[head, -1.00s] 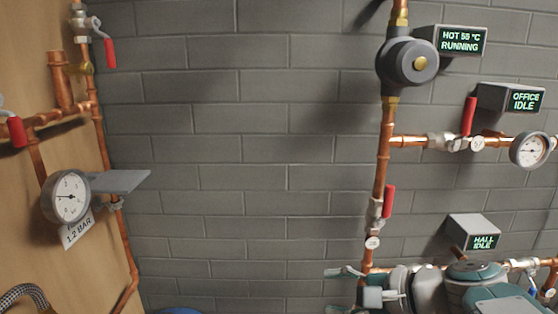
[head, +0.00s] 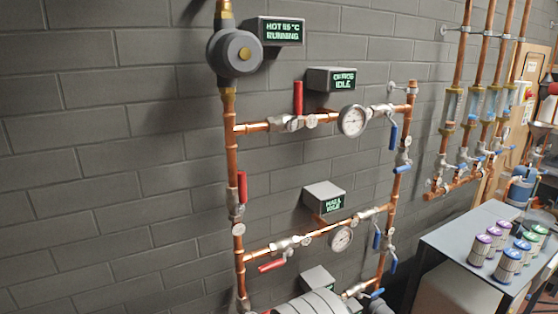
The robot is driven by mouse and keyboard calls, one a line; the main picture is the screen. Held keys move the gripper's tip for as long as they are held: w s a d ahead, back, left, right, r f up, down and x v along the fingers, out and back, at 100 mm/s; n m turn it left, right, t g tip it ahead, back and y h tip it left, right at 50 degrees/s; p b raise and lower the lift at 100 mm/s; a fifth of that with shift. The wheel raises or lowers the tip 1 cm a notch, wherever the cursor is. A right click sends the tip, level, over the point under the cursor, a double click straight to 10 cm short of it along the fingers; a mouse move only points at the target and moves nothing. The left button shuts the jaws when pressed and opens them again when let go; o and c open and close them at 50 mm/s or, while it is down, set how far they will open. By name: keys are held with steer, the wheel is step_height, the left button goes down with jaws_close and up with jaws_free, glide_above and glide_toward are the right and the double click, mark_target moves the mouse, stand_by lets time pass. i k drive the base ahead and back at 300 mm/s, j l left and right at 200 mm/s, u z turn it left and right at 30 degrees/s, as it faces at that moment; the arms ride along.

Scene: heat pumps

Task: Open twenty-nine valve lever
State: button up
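No tag is readable as twenty-nine, so I cannot tell which valve is meant. In the head view, a red lever (head: 298,97) stands upright, across the upper branch pipe, with a small round tag (head: 311,121) beside it. A second red lever (head: 242,187) points up along the vertical copper pipe (head: 231,145). A third red lever (head: 272,265) lies roughly along the lower branch pipe. Several blue levers sit on the right, including an upper one (head: 392,135) and a lower one (head: 376,240). My gripper is not visible; a pale rounded part of my arm shows at the bottom edge.
A round pump (head: 235,52) and its "HOT 55 °C RUNNING" display (head: 281,32) are at the top. Gauges (head: 352,121) sit on the branch pipes. A grey cabinet (head: 447,244) with several canisters stands at right. The block wall at left is bare.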

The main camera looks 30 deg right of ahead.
mark_target(408, 166)
steer(key=z, duration=1.65)
steer(key=i+j+z, duration=0.2)
steer(key=i, duration=0.15)
steer(key=l, duration=0.1)
